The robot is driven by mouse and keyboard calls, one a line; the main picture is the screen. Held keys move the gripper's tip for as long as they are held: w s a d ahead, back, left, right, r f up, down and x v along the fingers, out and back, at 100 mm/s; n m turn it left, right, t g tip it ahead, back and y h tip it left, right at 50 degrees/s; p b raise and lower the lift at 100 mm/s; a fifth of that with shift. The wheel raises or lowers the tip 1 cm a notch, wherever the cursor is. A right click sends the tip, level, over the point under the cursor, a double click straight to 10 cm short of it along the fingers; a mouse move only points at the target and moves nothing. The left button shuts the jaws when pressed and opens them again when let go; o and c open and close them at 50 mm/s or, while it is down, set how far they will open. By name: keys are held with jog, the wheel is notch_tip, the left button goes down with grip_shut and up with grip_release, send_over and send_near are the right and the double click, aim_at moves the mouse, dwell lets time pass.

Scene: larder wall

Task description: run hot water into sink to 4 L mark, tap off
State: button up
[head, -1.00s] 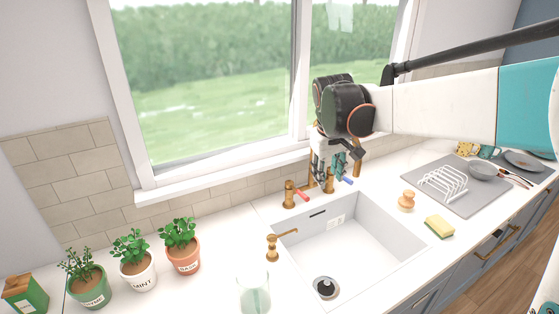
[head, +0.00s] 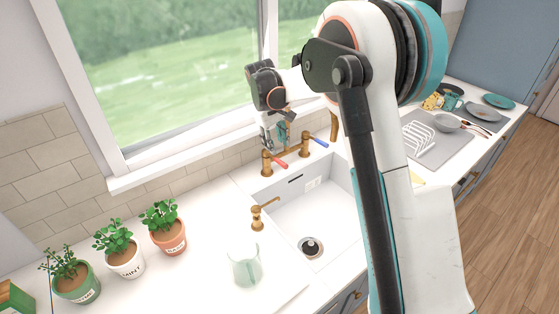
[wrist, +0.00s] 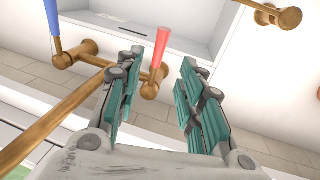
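The white sink (head: 330,222) shows no water. Its drain (head: 311,247) has a dark middle; I cannot tell whether it is plugged. Small pale markings (head: 313,184) on the back wall are too small to read. The brass tap (head: 293,150) stands behind the sink, with a red lever (head: 279,164) at left and a blue lever (head: 319,141) at right. No stream shows. My gripper (head: 279,140) is open just above the red lever's side of the tap. In the wrist view the red lever (wrist: 161,47) appears between the open fingers (wrist: 162,62), without clear contact.
A brass soap dispenser (head: 257,217) and a clear glass vessel (head: 244,266) stand left of the sink. Several potted herbs (head: 167,230) line the left counter. A dish rack (head: 420,138) stands at right. My arm hides the sink's right part.

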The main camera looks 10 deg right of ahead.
aim_at(281, 162)
jog(key=f, duration=0.3)
jog(key=d+f, duration=0.1)
jog(key=f, duration=0.2)
jog(key=f+b, duration=0.1)
jog(key=f, duration=0.2)
jog(key=shift+w+d, duration=0.35)
jog(key=shift+r, duration=0.1)
grip_shut()
